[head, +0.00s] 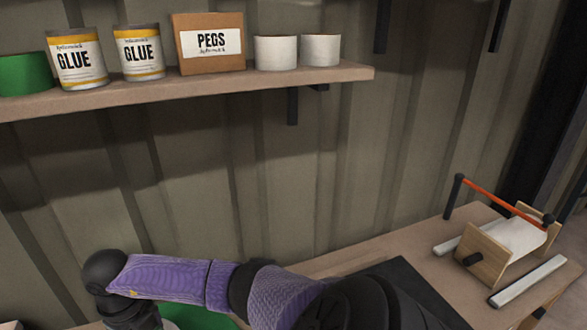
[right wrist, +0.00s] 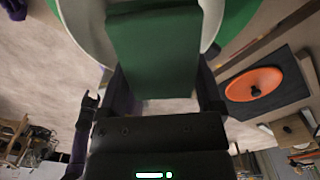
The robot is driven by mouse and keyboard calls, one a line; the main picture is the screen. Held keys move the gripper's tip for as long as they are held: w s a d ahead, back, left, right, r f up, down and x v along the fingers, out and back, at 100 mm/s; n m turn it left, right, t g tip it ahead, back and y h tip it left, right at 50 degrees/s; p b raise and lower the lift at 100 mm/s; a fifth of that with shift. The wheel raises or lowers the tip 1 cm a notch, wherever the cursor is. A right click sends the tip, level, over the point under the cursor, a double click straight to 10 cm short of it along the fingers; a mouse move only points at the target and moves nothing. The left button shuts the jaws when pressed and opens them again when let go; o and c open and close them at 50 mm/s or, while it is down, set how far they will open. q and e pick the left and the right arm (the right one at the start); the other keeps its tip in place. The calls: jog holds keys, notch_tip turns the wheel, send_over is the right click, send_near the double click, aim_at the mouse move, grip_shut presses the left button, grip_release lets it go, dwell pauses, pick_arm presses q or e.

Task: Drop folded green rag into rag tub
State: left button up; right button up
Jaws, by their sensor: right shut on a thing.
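The folded green rag (right wrist: 152,48) fills the upper middle of the right wrist view. My right gripper (right wrist: 160,78) is shut on it, one dark finger at each side. Behind the rag, a large round vessel with a pale rim (right wrist: 211,20) and a green outside shows in part; it looks like the rag tub. The rag overlaps it in this view, and I cannot tell how far above it the rag is. In the head view only a green patch (head: 203,317) shows below my purple arm. My left gripper (right wrist: 91,99) appears small at the left of the wrist view, its jaws unclear.
A wooden roller stand (head: 510,245) is at right. An orange disc (right wrist: 254,84) lies on a dark mat (right wrist: 285,101).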

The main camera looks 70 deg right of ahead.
jog(key=shift+r, duration=0.1)
jog(key=o, duration=1)
jog(key=shift+c, duration=0.2)
notch_tip(320, 180, up, 10)
jog(key=shift+p, duration=1.25)
